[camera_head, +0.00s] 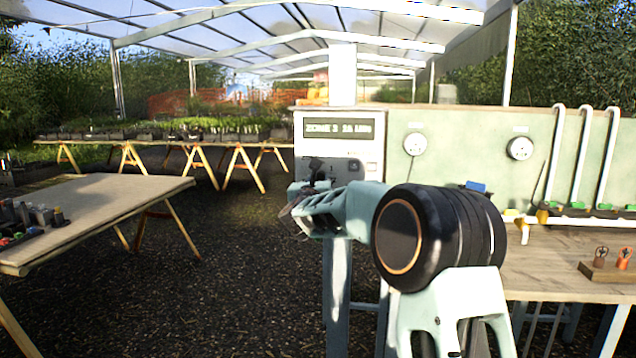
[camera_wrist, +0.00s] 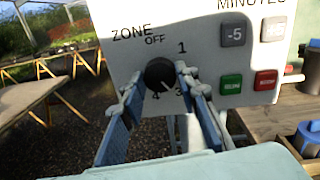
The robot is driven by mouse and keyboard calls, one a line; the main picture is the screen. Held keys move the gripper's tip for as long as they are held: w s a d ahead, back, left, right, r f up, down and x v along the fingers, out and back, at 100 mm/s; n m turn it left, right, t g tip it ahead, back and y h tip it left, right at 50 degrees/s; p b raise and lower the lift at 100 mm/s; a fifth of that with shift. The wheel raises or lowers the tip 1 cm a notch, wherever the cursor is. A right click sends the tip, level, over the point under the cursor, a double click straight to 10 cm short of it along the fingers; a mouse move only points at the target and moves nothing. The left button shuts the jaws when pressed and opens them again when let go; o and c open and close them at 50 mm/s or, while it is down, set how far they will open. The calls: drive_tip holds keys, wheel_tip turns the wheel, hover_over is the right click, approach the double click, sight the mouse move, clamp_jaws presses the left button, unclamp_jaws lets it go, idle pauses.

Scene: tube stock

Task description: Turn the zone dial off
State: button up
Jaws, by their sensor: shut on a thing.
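The zone dial (camera_wrist: 160,73) is a round black knob on the front of a white controller box (camera_head: 367,148). In the wrist view OFF is printed above it, with 1 at upper right, 3 at lower right and 4 at lower left. The 2 is hidden behind a finger. The dial's pale pointer mark seems to point down and right, towards 3. My gripper (camera_wrist: 157,80) is shut on the dial, one finger at each side. The box's display (camera_head: 338,127) seems to read zone 3, with a minutes figure.
Grey, green and red buttons (camera_wrist: 231,84) sit right of the dial. A wooden bench (camera_head: 545,272) with a green backboard stands at right, carrying a small stand (camera_head: 607,271). A trestle table (camera_head: 100,205) stands at left. Gravel floor is clear between.

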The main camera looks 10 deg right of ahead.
drive_tip(key=n, duration=0.3)
drive_tip(key=shift+n, duration=0.3)
drive_tip(key=n+p, duration=0.1)
drive_tip(key=n, duration=0.2)
drive_tip(key=shift+a+r+n, duration=0.1)
drive_tip(key=shift+n, duration=0.2)
drive_tip(key=n+p, duration=0.1)
drive_tip(key=n, duration=0.2)
drive_tip(key=shift+g+p, duration=0.3)
drive_tip(key=shift+p, duration=0.1)
drive_tip(key=n+p, duration=0.2)
drive_tip(key=n, duration=0.2)
drive_tip(key=shift+r+n, duration=0.1)
drive_tip(key=shift+n, duration=0.3)
drive_tip(key=n+h+p, duration=0.1)
drive_tip(key=n+p, duration=0.3)
drive_tip(key=n, duration=0.2)
drive_tip(key=shift+a+n+p, duration=0.1)
drive_tip(key=shift+n+p, duration=0.2)
drive_tip(key=shift+n, duration=0.1)
drive_tip(key=n+p, duration=0.1)
drive_tip(key=n, duration=0.2)
drive_tip(key=shift+p, duration=0.4)
drive_tip(key=shift+f+n+h+p, duration=0.2)
drive_tip(key=shift+n+h+p, duration=0.3)
drive_tip(key=shift+n, duration=1.2)
